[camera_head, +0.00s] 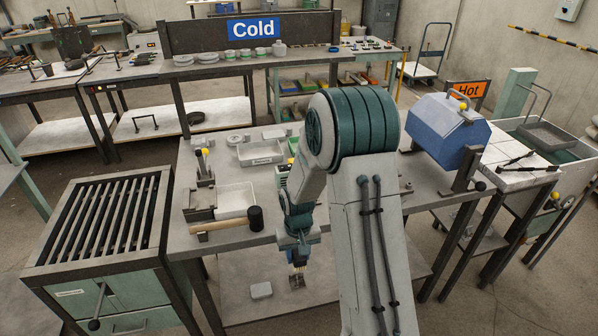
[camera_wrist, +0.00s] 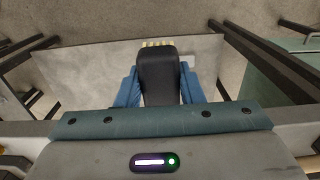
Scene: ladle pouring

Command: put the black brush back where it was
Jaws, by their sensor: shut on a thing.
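The black brush (camera_wrist: 159,78) is between the blue fingers of my gripper (camera_wrist: 160,90) in the wrist view, its pale bristles (camera_wrist: 157,44) pointing away from the gripper. The gripper is shut on it. In the head view my gripper (camera_head: 298,248) points down just off the front edge of the middle table (camera_head: 225,240), with the brush's bristles (camera_head: 299,263) below it. My arm hides part of the tabletop. Which spot the brush came from cannot be told.
A mallet (camera_head: 226,225) lies across the front edge beside a white tray (camera_head: 235,200). Another tray (camera_head: 262,152) is farther back. A blue box (camera_head: 447,130) stands at right. A pale block (camera_head: 261,290) lies on the lower shelf. A slatted grate (camera_head: 100,218) is at left.

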